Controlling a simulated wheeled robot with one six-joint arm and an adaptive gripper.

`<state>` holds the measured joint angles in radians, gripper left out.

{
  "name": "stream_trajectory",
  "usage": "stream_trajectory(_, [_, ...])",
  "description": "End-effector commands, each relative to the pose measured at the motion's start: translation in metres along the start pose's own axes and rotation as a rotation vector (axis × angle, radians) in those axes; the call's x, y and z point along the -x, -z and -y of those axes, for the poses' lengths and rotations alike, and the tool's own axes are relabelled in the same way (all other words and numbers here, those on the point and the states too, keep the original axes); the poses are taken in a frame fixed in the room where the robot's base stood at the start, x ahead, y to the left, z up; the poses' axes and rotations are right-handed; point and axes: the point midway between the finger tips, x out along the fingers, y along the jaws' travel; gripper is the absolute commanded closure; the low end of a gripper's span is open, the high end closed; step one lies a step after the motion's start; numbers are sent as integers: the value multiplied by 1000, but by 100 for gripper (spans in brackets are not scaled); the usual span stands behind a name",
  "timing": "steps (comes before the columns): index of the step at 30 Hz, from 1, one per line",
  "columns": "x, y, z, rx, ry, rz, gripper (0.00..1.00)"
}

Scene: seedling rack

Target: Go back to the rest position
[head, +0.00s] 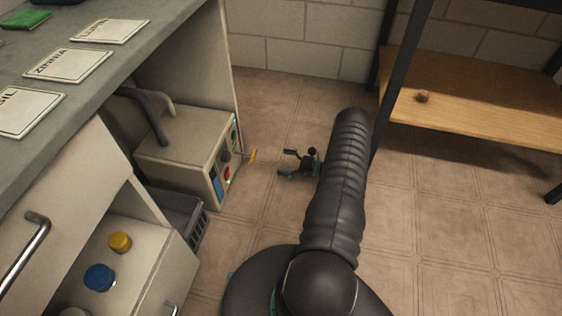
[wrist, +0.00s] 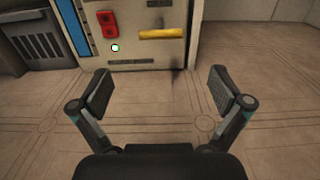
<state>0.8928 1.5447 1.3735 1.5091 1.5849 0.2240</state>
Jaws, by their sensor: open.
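My gripper (head: 288,163) is open and empty in the head view, a short way to the right of a beige machine under the counter. Its two fingers point left toward the machine's front panel. In the wrist view my gripper (wrist: 160,92) shows both fingers spread wide, with only tiled floor between them. The beige machine (head: 180,150) has a yellow lever (head: 253,155) sticking out of its front. In the wrist view the yellow lever (wrist: 161,34) lies level, ahead of the fingertips and apart from them. A red switch (wrist: 107,24) sits left of it.
A counter (head: 150,38) with labelled cards, including ZINNIA (head: 68,65), runs along the left. An open drawer (head: 168,262) holds a blue-capped (head: 99,277) and a yellow-capped container (head: 119,242). A grey crate (head: 182,215) stands beside the machine. A wooden shelf (head: 480,105) is at right.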

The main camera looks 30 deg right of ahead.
Motion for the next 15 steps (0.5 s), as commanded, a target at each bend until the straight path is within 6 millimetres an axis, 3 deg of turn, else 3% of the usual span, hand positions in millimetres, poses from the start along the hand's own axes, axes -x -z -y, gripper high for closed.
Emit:
stream_trajectory(11, [0,1,0,10,2,-5,0])
stream_trajectory(15, [0,18,-14,27,-47,-75,0])
